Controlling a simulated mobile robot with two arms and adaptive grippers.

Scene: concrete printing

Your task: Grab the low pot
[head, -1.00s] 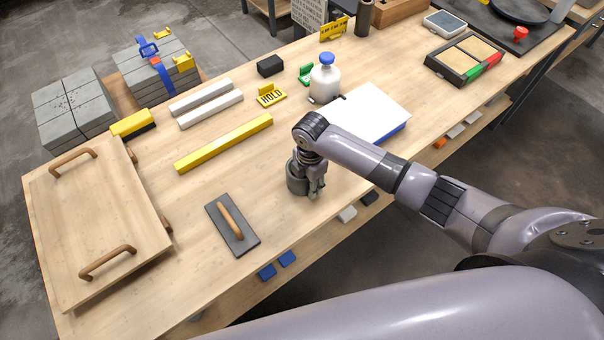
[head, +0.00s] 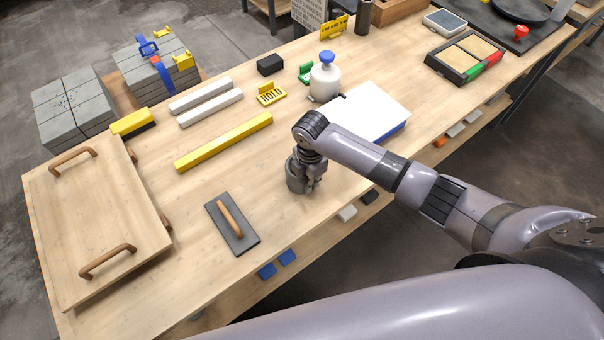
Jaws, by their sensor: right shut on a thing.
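The low pot (head: 296,182) is a small dark grey round pot on the wooden table, near its front edge and left of the white pad. My right gripper (head: 311,184) points down at the pot's right side and is shut on its wall. The gripper and wrist hide part of the pot. I cannot tell whether the pot's base touches the table. My left gripper is not in view.
A trowel (head: 233,226) lies to the left and a yellow bar (head: 223,143) behind it. The white pad (head: 372,110) and a blue-capped bottle (head: 325,80) stand behind right. A handled wooden tray (head: 98,215) is at far left. Bare table surrounds the pot's left.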

